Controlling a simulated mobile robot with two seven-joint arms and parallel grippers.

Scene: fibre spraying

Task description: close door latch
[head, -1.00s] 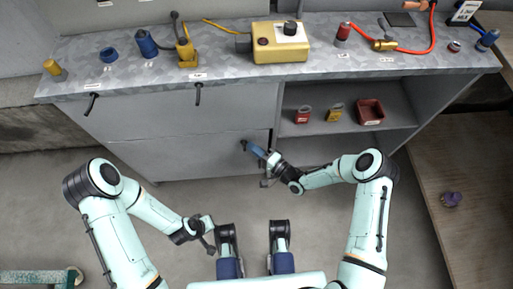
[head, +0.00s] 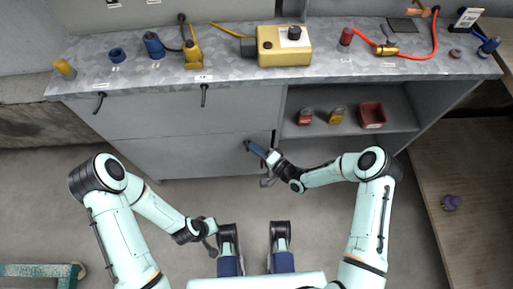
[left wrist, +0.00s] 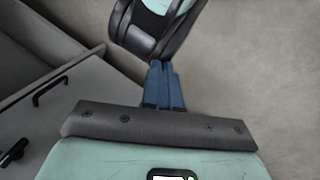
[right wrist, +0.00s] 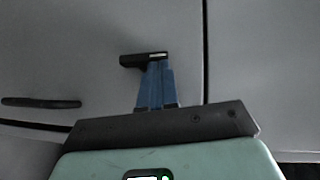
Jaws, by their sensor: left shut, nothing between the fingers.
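A small black latch handle (right wrist: 132,61) sits on the grey cabinet front in the right wrist view. In the head view it shows at the lower panel's right edge (head: 247,146). My right gripper (right wrist: 158,66) has its blue fingers at the latch, close together, with the black bar across their tips. Whether they grip it or only touch it is unclear. In the head view the right gripper (head: 257,151) reaches the panel (head: 195,157). My left gripper (left wrist: 164,66) is shut and empty, low in front of the cabinet and away from it.
Two black handles (head: 99,103) (head: 204,95) stick out from the upper panel. The open shelf (head: 340,128) on the right holds red and yellow items and a red bin (head: 372,114). Tools and a yellow box (head: 283,47) stand on the worktop. The floor in front is clear.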

